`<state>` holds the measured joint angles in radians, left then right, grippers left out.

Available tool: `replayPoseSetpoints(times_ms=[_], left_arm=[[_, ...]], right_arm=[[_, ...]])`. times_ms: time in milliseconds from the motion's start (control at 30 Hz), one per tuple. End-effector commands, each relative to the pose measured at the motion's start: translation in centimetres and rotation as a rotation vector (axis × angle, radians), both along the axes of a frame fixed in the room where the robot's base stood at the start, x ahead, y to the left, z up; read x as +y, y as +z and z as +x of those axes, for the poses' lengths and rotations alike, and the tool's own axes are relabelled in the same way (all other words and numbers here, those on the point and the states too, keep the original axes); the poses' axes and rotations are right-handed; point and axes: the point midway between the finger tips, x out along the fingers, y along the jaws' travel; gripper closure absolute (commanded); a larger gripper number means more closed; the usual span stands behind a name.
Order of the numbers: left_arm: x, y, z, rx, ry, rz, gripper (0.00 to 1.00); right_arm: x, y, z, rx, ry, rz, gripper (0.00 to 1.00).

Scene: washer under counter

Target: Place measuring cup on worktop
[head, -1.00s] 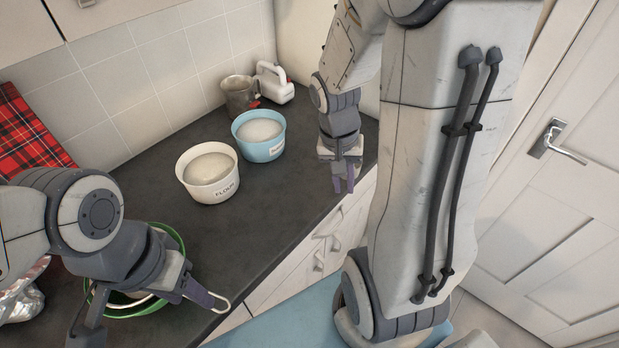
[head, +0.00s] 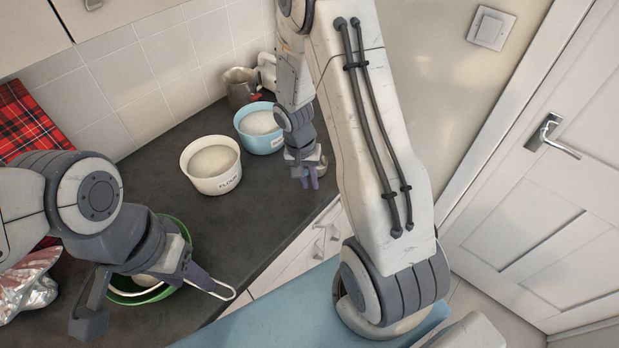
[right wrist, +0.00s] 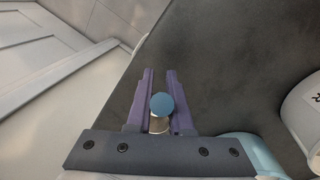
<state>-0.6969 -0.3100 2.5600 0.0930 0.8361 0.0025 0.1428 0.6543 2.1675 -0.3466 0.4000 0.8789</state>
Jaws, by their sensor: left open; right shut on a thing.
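My right gripper (head: 311,183) is shut on a small metallic thing with a round blue end, which I take to be the measuring cup (head: 303,172). In the right wrist view the measuring cup (right wrist: 161,108) sits between the purple fingers; most of its shape is hidden. The gripper is above the dark worktop (head: 240,225), near its front edge and right of the blue bowl. Whether the cup touches the worktop cannot be told. My left gripper (head: 145,300) is open at the lower left, with its fingers spread over a green bowl (head: 180,228).
A white flour bowl (head: 212,185) and a blue bowl (head: 262,145) stand on the worktop, with a metal jug (head: 240,92) behind. A pale wire loop (head: 225,293) sticks out by my left finger. Crumpled foil (head: 28,282) lies left. Bare worktop lies in front of the bowls.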

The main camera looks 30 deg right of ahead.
Motion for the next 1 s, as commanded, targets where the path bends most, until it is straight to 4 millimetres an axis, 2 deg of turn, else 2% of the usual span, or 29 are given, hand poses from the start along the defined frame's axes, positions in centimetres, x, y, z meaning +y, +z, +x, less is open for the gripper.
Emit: replayPoseSetpoints(times_ms=[333,367,400,433,767,833,867,1000], left_arm=[[0.0,-0.6,0.0,0.0,0.0,0.0,0.5],[0.0,-0.4,0.0,0.0,0.0,0.0,0.5],[0.0,-0.4,0.0,0.0,0.0,0.0,0.5],[0.0,-0.4,0.0,0.0,0.0,0.0,0.5],[0.0,-0.2,0.0,0.0,0.0,0.0,0.5],[0.0,0.3,0.0,0.0,0.0,0.0,0.5],[0.0,-0.1,0.0,0.0,0.0,0.0,0.5],[0.0,-0.6,0.0,0.0,0.0,0.0,0.5]], right_arm=[[0.0,-0.5,0.0,-0.001,0.0,-0.001,1.0],[0.0,-0.3,0.0,-0.001,0.0,-0.001,0.69],[0.0,-0.3,0.0,0.0,0.0,0.0,0.54],[0.0,-0.3,0.0,0.0,0.0,0.0,0.51],[0.0,-0.1,0.0,0.0,0.0,0.0,0.51],[0.0,0.4,0.0,0.0,0.0,0.0,0.51],[0.0,0.5,0.1,-0.003,0.0,-0.001,0.51],[0.3,2.8,0.4,-0.008,-0.001,0.0,0.51]])
